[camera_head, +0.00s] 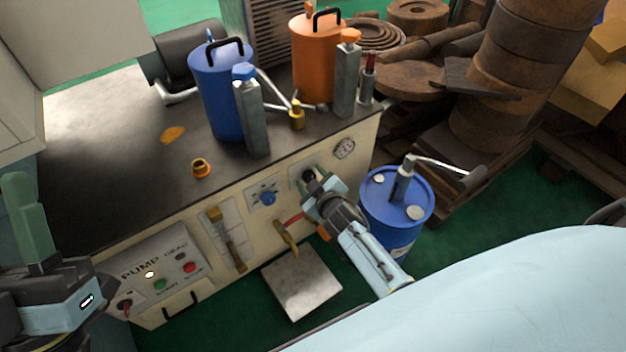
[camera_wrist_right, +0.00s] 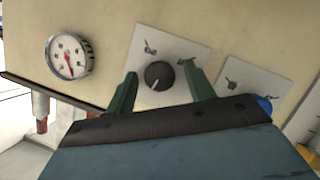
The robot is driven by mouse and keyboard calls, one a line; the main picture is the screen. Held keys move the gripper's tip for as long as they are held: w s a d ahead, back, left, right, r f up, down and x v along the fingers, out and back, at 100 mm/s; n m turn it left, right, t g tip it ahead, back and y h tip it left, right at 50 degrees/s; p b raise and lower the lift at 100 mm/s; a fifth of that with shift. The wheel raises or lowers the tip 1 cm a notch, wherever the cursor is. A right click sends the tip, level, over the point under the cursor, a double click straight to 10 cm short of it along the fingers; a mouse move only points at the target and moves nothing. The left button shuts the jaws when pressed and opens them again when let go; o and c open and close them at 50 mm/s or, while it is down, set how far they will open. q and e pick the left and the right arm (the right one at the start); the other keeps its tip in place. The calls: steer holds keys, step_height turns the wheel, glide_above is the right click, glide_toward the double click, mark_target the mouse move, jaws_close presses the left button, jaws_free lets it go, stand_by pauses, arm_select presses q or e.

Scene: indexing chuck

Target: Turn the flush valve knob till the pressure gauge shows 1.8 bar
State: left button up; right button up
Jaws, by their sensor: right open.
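A round black knob (camera_wrist_right: 158,76) with a pale pointer mark sits on a white plate on the cream panel. In the right wrist view it lies between the two green fingers of my right gripper (camera_wrist_right: 161,87), which is open; contact is not visible. In the head view this gripper (camera_head: 316,182) is at the panel and partly covers the knob (camera_head: 308,174). The white pressure gauge (camera_wrist_right: 70,56) has a red needle; its scale is too small to read. It also shows in the head view (camera_head: 344,148). My left gripper (camera_head: 28,222) is at the left edge, its jaws unclear.
A blue knob (camera_head: 268,198) on another plate is left of the black one. The pump panel (camera_head: 160,272) with buttons is further left. A blue drum (camera_head: 397,212) stands right of my right gripper. Canisters stand on the bench top (camera_head: 110,150). A metal plate (camera_head: 302,284) lies below.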

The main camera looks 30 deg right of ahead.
steer(key=shift+s, duration=0.1)
steer(key=shift+s+r, duration=0.15)
steer(key=shift+s, duration=0.1)
arm_select(q)
steer(key=w+a+f+g+y+p, duration=0.1)
steer(key=w+f+g+y+p, duration=0.2)
steer(key=f+g, duration=1)
steer(key=shift+a+f+y+p, duration=0.3)
steer(key=shift+f+y+p, duration=0.5)
steer(key=shift+f+p, duration=0.7)
arm_select(e)
steer(key=v, duration=1.2)
steer(key=shift+s, duration=0.3)
arm_select(q)
steer(key=shift+r, duration=0.25)
arm_select(e)
steer(key=shift+r, duration=0.1)
arm_select(q)
steer(key=shift+w+f+p, duration=0.1)
steer(key=shift+p, duration=0.2)
arm_select(e)
steer(key=shift+r, duration=0.1)
